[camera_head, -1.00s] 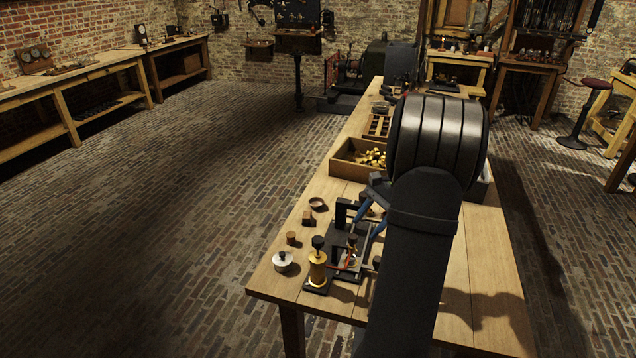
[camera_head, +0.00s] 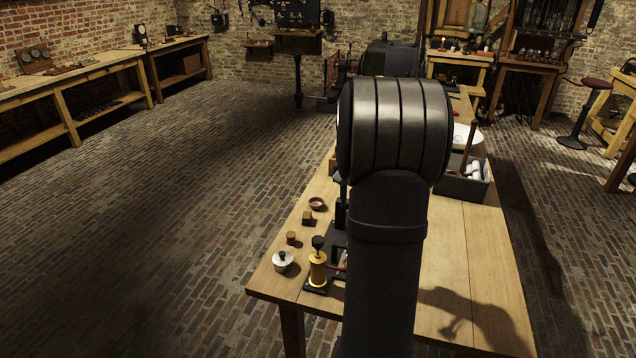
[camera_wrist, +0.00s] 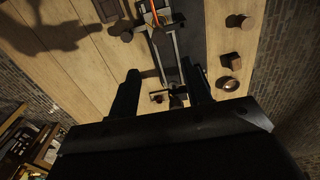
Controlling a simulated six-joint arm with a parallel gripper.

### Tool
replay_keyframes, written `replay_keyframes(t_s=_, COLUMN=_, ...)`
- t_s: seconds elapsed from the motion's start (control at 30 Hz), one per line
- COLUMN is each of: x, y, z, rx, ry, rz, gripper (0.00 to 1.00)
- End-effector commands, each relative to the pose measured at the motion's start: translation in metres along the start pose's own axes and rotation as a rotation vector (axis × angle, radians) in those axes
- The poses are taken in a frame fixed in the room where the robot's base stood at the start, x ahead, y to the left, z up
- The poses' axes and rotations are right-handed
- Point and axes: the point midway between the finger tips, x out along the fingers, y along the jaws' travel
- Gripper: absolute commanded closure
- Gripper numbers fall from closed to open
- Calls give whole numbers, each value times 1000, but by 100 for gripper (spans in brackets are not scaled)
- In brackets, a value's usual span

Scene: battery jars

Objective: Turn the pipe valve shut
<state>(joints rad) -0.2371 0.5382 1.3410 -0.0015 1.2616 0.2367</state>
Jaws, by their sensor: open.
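I cannot pick out the pipe valve for certain. In the head view a brass cylinder with a black knob (camera_head: 318,267) stands at the apparatus's near end; my arm hides most of the rest. My gripper (camera_wrist: 160,88) is open and empty, pointing down at the apparatus's far end. A small brown round part (camera_wrist: 158,97) and a dark metal piece (camera_wrist: 178,97) lie between the fingers in the picture; contact is unclear.
On the table's left are a white lidded pot (camera_head: 283,262), small brown blocks (camera_head: 307,217) and a brown ring (camera_head: 317,203). A dark box (camera_head: 460,185) with white items stands right of my arm. The table's right front (camera_head: 470,270) is clear.

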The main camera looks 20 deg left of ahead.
Motion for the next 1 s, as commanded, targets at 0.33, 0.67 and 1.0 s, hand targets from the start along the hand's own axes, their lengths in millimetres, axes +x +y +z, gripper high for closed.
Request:
replay_keyframes(t_s=0.33, x=-23, y=0, z=-1, rx=1, ry=4, rz=-2, gripper=55)
replay_keyframes(t_s=0.67, x=-75, y=-10, z=9, rx=-3, ry=-1, rz=-1, gripper=55)
replay_keyframes(t_s=1.0, x=-70, y=-57, z=60, rx=-4, ry=4, rz=-3, gripper=55)
